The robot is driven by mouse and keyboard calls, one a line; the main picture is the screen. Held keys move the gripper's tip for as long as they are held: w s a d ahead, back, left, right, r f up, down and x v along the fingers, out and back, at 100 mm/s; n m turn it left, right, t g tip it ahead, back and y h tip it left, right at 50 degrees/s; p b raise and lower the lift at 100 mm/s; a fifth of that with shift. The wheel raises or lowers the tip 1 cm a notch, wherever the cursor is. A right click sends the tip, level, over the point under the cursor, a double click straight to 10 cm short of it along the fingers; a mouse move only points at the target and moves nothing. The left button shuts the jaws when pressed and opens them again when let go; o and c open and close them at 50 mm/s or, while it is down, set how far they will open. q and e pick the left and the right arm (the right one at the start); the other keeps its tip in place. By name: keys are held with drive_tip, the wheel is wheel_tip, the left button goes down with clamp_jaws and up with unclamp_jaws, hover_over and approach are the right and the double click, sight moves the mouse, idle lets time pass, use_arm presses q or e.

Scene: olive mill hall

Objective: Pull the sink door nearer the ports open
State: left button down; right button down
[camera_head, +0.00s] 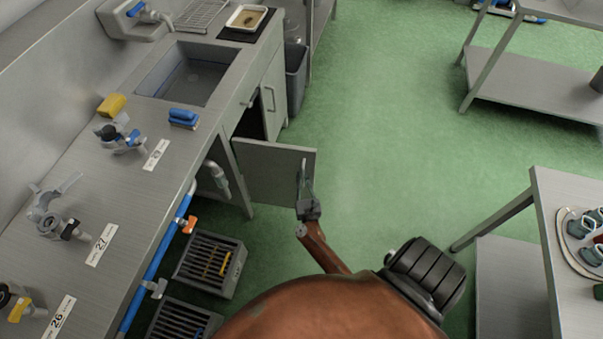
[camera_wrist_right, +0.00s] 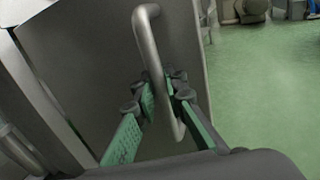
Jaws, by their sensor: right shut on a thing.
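The sink door nearer the ports (camera_head: 265,172) is a grey panel under the counter. It stands swung out from the cabinet, and a dark gap (camera_head: 250,123) shows behind it. My right gripper (camera_head: 307,199) is at the door's outer edge, shut on its bar handle (camera_head: 303,172). In the right wrist view the handle (camera_wrist_right: 150,40) runs between the two green-padded fingers of the gripper (camera_wrist_right: 163,95), with the door panel (camera_wrist_right: 90,60) behind. The other sink door (camera_head: 273,92) is closed. My left gripper is not in view.
The sink (camera_head: 190,75) is set in the counter above the doors. Ports with numbered labels (camera_head: 102,245) line the counter at left. Slatted crates (camera_head: 210,263) stand below it, and a grey bin (camera_head: 297,75) stands past the cabinet. Green floor (camera_head: 390,130) is free to the right.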

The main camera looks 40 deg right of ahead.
drive_tip(key=shift+w+r, duration=0.1)
drive_tip(key=c, duration=2)
unclamp_jaws()
drive_tip(key=shift+s, duration=0.2)
drive_tip(key=shift+s+a, duration=0.25)
drive_tip(key=v, duration=1.1)
drive_tip(key=shift+a, duration=0.1)
